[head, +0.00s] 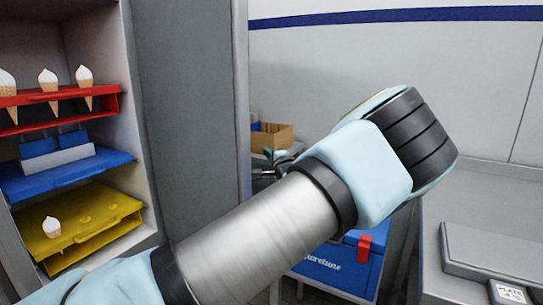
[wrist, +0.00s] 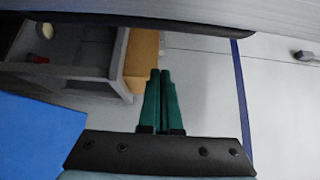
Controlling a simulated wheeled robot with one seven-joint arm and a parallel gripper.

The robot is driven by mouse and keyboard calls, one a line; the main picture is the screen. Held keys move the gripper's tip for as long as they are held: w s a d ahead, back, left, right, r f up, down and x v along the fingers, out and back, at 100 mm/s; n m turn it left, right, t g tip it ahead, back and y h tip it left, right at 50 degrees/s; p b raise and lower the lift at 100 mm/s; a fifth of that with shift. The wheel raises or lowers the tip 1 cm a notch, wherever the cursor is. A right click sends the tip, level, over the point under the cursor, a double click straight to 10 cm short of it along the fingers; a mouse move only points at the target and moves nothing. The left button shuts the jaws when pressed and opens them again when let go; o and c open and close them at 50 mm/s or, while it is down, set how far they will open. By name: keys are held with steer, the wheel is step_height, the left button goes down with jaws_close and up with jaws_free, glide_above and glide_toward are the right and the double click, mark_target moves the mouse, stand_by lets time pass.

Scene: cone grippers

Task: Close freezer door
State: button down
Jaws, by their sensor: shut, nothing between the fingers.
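The freezer (head: 80,40) stands at the left of the head view with its inside showing. Its door (head: 190,110) is open, a tall grey panel to the right of the shelves. My gripper (head: 262,172) is mostly hidden behind my arm, just right of the door's outer edge. In the wrist view my gripper (wrist: 160,75) has its green fingers together, with nothing between them. A grey panel with a dark edge (wrist: 150,24) crosses the top of that view, apart from the fingertips; it looks like the door, but I cannot be sure.
The freezer holds a red tray (head: 62,97) with cones, a blue tray (head: 70,178) and a yellow tray (head: 90,218). A cardboard box (head: 280,138) and a blue cooler (head: 330,268) stand behind my arm. A grey counter (head: 480,195) is at the right.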

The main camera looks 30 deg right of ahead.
steer(key=shift+w+a+p, duration=0.85)
steer(key=shift+w+a, duration=0.6)
steer(key=shift+a, duration=0.2)
